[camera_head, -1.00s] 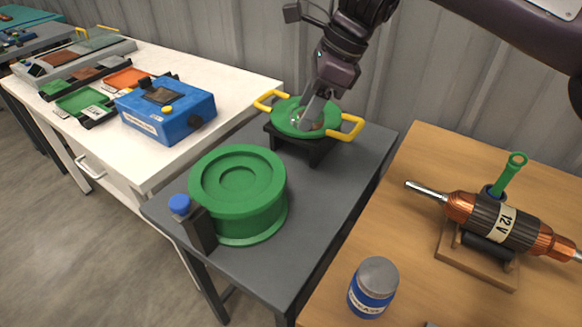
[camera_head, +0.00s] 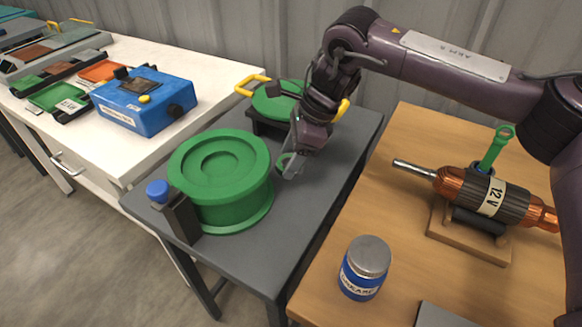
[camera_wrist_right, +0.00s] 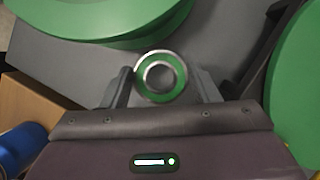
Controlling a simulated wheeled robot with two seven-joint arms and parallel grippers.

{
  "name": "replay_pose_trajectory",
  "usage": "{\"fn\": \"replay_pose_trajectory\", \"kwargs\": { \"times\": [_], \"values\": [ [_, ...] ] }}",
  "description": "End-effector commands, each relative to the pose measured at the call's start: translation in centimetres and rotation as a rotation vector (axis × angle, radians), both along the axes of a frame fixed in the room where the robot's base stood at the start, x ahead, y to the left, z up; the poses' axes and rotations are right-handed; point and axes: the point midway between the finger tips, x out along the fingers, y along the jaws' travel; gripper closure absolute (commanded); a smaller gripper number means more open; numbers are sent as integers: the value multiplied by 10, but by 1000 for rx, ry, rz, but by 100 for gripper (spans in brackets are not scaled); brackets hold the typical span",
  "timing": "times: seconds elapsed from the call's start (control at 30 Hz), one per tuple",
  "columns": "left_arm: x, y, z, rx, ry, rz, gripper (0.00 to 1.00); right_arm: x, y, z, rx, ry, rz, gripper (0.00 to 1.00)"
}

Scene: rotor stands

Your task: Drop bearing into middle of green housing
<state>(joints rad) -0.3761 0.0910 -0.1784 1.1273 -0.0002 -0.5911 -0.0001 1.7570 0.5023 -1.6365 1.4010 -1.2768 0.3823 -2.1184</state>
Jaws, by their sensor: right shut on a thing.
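My right gripper (camera_head: 291,160) is shut on the bearing, a small metal ring with green visible in it. The bearing (camera_wrist_right: 160,76) sits between the fingertips in the right wrist view. It is partly hidden by the fingers in the head view. The green housing (camera_head: 220,160) is a wide round drum with a stepped round recess in its top, standing on the dark grey table. The gripper is just to the right of the housing, not over its middle. Part of the housing (camera_wrist_right: 90,22) shows at the upper left in the wrist view. My left gripper is not in view.
A green disc (camera_head: 272,105) with yellow handles rests on a black stand behind my gripper. A black post with a blue cap (camera_head: 157,190) stands at the housing's front left. A grease jar (camera_head: 365,268) and a copper rotor (camera_head: 490,200) are on the wooden table.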

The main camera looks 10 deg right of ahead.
Motion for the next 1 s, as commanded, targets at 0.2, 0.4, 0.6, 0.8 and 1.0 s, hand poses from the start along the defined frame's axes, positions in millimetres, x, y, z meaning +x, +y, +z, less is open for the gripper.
{"fn": "replay_pose_trajectory", "kwargs": {
  "times": [0.2, 0.4, 0.6, 0.8, 1.0],
  "values": [
    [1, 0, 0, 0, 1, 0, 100, -1, 0, -33, -1, 4, -1, 73],
    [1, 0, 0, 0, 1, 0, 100, 0, 0, -35, 0, -1, 0, 73],
    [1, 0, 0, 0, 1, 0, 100, 0, 0, -39, -1, 1, -1, 43],
    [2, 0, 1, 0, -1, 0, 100, 0, 0, -38, -1, 1, -1, 23],
    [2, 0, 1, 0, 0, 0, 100, 0, 0, -38, -1, 1, -1, 23]
  ]
}}
